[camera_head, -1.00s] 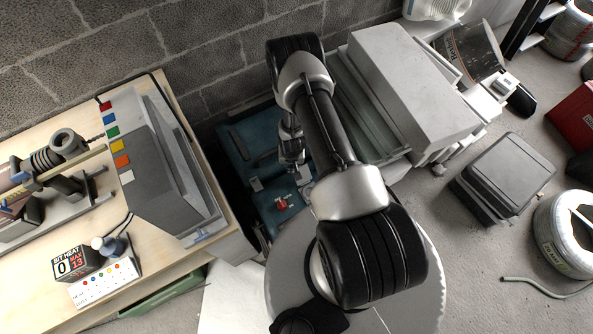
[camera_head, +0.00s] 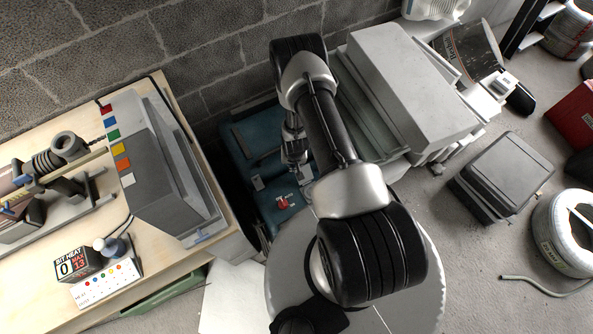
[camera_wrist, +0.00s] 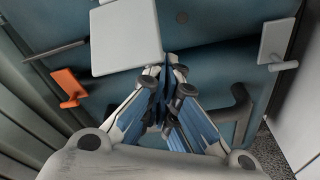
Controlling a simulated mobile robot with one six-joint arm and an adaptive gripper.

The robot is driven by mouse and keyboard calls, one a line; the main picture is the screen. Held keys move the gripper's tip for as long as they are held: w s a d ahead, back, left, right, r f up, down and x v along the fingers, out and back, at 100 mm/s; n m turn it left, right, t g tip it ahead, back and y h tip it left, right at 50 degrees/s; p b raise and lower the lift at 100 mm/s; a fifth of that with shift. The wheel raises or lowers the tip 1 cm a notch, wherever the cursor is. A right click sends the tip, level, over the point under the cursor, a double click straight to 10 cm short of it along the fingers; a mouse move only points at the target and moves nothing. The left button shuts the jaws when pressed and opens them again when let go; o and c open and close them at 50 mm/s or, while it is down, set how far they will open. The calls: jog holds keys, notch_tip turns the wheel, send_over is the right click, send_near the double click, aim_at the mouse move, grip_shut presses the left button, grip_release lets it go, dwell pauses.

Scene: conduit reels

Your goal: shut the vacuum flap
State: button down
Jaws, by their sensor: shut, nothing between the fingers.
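The vacuum appears to be the teal machine (camera_head: 265,185) on the floor between the workbench and the grey cabinet. It carries a red knob (camera_head: 283,202) and a pale latch (camera_head: 258,183). In the wrist view its teal surface (camera_wrist: 215,25) fills the top, with a pale square plate (camera_wrist: 125,38), an orange latch (camera_wrist: 68,88), a white latch (camera_wrist: 278,45) and a dark curved handle (camera_wrist: 236,115). I cannot tell for certain which part is the flap. My gripper (camera_wrist: 165,82) is shut and empty, its fingertips near the plate's lower right corner. Contact is unclear. It hangs over the machine (camera_head: 295,155).
A workbench (camera_head: 160,270) with a grey sloped box (camera_head: 150,170) stands close on the left. A grey cabinet (camera_head: 415,90) stands close on the right. A block wall (camera_head: 190,40) is behind. A dark case (camera_head: 503,175) and a conduit reel (camera_head: 567,235) are on the floor at right.

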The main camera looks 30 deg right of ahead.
jog(key=s, duration=0.3)
jog(key=s+a+g, duration=0.1)
jog(key=s, duration=0.2)
jog(key=s+a+g+p, duration=0.1)
jog(key=s, duration=0.2)
jog(key=shift+r+y, duration=0.3)
jog(key=shift+r, duration=0.1)
jog(key=shift+w+d+r+p, duration=0.2)
jog(key=shift+w+r+p, duration=0.3)
jog(key=shift+r, duration=0.15)
jog(key=shift+w+a+r+p, duration=0.1)
jog(key=shift+w+r+p, duration=0.1)
jog(key=shift+r+p, duration=0.4)
jog(key=shift+w+a+r+p, duration=0.1)
jog(key=shift+w+r+p, duration=0.15)
jog(key=shift+r, duration=0.7)
jog(key=shift+w+r+p, duration=0.15)
jog(key=shift+r+p, duration=0.3)
jog(key=shift+r, duration=0.3)
